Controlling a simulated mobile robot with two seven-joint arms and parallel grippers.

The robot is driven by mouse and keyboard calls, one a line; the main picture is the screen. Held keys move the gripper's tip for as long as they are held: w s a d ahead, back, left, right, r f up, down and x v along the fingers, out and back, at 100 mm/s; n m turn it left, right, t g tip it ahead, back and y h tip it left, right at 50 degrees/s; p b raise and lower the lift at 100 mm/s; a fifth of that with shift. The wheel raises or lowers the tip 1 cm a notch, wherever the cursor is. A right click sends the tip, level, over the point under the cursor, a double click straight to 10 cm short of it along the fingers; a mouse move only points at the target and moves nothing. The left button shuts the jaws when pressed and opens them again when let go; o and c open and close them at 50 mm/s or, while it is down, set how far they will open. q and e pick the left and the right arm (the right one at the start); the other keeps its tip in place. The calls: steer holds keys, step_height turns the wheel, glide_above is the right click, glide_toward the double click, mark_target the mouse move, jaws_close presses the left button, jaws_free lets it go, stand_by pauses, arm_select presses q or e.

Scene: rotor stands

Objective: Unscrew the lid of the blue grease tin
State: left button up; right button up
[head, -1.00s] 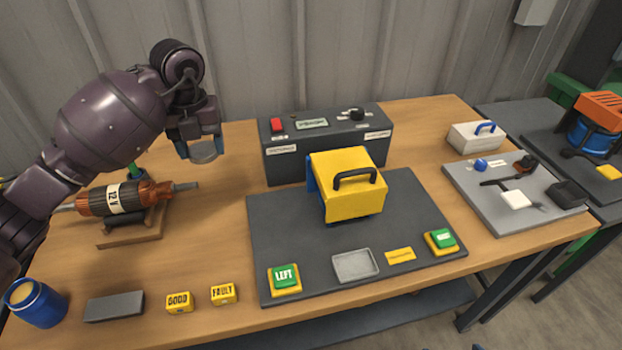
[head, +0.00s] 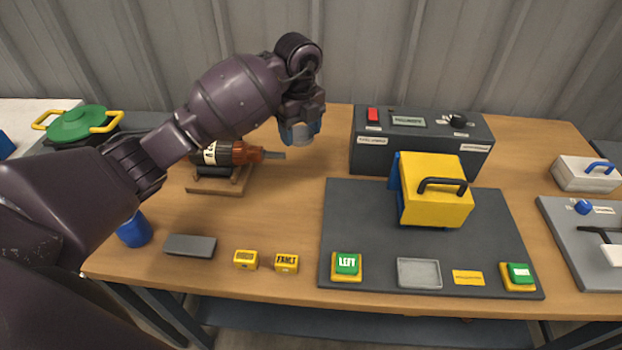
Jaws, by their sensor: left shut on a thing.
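The blue tin (head: 134,230) stands on the table at the left, partly hidden behind my left arm, and its top cannot be seen now. My left gripper (head: 300,130) is above the back of the table, well away from the tin. My right gripper is not in view.
A motor rotor (head: 225,153) lies on a wooden stand beneath my left arm. A dark tester box (head: 420,155) is right of the gripper. A grey bar (head: 190,245) and two yellow blocks (head: 246,259) lie along the front.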

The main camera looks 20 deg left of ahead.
arm_select(q)
steer(key=b, duration=0.1)
glide_above(302, 187)
step_height(302, 187, down, 10)
steer(key=shift+f, duration=0.2)
step_height(302, 187, down, 5)
steer(key=shift+r+b, duration=0.1)
steer(key=shift+b, duration=0.45)
steer(key=shift+f, duration=0.35)
steer(key=shift+f, duration=0.15)
steer(key=o, duration=1)
